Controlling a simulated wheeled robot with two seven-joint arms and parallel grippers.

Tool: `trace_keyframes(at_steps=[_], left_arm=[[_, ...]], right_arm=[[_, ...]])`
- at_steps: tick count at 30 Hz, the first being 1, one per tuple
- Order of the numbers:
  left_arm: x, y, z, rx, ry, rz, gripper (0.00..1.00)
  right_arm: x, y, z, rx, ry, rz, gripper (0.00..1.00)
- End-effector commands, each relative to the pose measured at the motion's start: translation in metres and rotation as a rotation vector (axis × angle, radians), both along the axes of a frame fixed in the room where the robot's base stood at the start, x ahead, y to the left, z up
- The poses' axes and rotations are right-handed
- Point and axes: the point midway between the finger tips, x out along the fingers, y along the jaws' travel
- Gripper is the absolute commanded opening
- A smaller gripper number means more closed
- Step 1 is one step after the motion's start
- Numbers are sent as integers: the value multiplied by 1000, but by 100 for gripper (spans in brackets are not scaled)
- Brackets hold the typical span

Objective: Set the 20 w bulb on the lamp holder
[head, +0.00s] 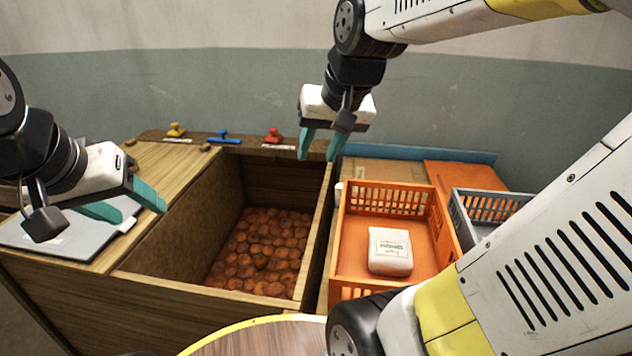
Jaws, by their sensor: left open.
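I see no 20 w bulb and no lamp holder in the head view. My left gripper (134,207) is at the left, over the wooden counter beside the bin, with its teal fingers apart and nothing between them. My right gripper (320,152) hangs above the back edge of the bin, near its back right corner. Its teal fingers point down, apart and empty.
A deep wooden bin (160,255) holds many brown round items. An orange crate (425,235) at right holds a white printed sack (390,251). A grey crate (490,205) stands beside it. Yellow (176,129), blue (224,137) and red (273,136) stamps stand behind.

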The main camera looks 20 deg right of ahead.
Motion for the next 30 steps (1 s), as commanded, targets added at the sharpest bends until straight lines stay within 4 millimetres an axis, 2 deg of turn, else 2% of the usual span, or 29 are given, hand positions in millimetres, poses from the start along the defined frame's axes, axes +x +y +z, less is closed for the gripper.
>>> trace_keyframes(at_steps=[1,5,8,14,18,24,27,30], left_arm=[[0,0,0,0,0,0,55],[0,0,0,0,0,0,55],[0,0,0,0,0,0,55],[0,0,0,0,0,0,55],[0,0,0,0,0,0,55],[0,0,0,0,0,0,55],[0,0,0,0,0,0,55],[0,0,0,0,0,0,55]], right_arm=[[23,-8,-2,2,29,-44,40],[75,-29,-10,6,81,-158,40],[115,-46,-23,3,116,-247,40],[191,-84,-67,-11,180,-422,40],[237,-112,-111,-30,220,-540,40],[281,-144,-173,-59,254,-675,40],[292,-154,-193,-68,261,-716,40],[298,-159,-205,-73,264,-737,40]])
